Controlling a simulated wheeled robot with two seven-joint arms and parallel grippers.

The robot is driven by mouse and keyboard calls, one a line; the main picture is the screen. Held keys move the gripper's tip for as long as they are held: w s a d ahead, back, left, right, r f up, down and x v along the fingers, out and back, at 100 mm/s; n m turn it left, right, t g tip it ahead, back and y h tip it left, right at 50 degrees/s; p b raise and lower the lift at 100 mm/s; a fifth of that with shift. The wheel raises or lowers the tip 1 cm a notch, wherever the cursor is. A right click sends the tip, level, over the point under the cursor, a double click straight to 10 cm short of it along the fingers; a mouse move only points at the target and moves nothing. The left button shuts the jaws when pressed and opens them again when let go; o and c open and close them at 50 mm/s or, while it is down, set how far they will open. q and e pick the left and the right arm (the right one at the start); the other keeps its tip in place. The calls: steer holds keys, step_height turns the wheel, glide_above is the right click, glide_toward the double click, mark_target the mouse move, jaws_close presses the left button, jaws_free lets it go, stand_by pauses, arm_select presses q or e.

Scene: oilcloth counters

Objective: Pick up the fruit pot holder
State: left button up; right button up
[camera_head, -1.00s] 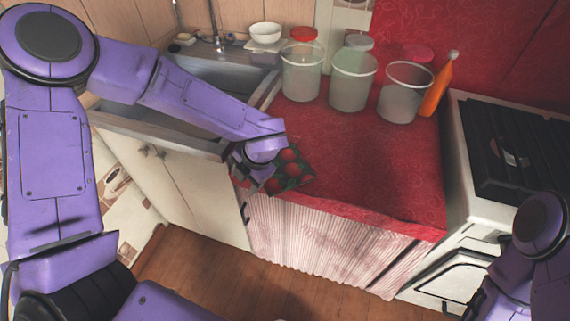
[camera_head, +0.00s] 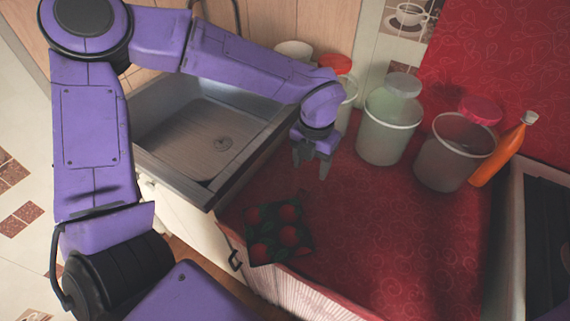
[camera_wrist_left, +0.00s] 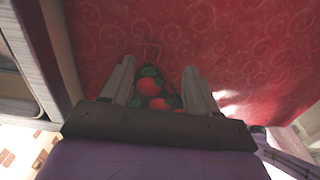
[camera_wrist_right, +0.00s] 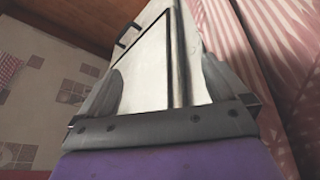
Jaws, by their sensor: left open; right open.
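The fruit pot holder (camera_head: 278,232) is a dark square with red fruits and green leaves. In the head view it lies flat on the red counter, near its front left corner beside the sink. My left gripper (camera_head: 313,168) is open and empty, above the counter and farther back than the pot holder in the picture. In the left wrist view the pot holder (camera_wrist_left: 152,84) shows between the open fingers (camera_wrist_left: 159,78), apart from them, its lower part hidden by the gripper. My right gripper (camera_wrist_right: 163,80) is open and empty in the right wrist view, and is out of the head view.
Clear containers (camera_head: 390,125) stand at the back of the red counter (camera_head: 375,215), with an orange bottle (camera_head: 500,152) to their right. The metal sink (camera_head: 190,140) borders the left side. The counter's middle is clear. A dark stove (camera_head: 547,215) stands at right.

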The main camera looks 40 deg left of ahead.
mark_target(303, 192)
arm_select(q)
steer(key=f, duration=0.5)
steer(key=s+a+f, duration=0.1)
steer(key=f, duration=0.2)
steer(key=shift+f, duration=0.1)
jaws_close()
